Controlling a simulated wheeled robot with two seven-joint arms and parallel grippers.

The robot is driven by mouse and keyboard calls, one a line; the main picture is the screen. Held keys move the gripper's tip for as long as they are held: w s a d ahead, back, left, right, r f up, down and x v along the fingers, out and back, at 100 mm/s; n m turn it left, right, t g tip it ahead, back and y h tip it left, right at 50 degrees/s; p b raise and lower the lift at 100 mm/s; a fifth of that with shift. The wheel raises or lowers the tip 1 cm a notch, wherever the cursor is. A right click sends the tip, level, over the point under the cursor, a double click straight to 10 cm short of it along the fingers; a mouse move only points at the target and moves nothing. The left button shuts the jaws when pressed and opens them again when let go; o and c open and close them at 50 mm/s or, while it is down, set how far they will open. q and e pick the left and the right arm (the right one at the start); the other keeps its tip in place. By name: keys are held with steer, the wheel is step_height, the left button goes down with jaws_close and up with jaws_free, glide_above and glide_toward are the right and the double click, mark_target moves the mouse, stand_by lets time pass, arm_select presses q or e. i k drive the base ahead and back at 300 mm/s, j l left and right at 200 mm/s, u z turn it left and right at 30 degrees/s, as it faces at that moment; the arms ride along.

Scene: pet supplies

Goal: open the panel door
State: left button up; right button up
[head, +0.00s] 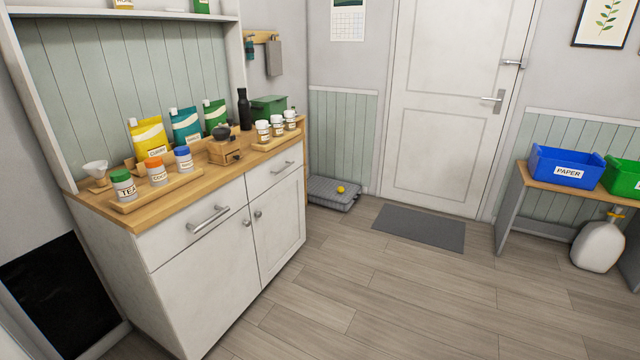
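The white panel door (447,95) stands in the back wall, right of centre in the head view. It looks shut in its frame. A metal lever handle (493,99) sits on its right side, with a second metal fitting (513,63) higher up near the right edge. Neither of my grippers is in view, and nothing touches the door or its handle.
A grey mat (419,228) lies before the door. A cabinet (205,285) with jars and pouches stands left. A bench (510,200) holding bins stands right. The middle floor is clear.

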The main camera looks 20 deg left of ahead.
mark_target(277, 218)
steer(key=i+l+u, duration=0.1)
steer(key=i, duration=1.4)
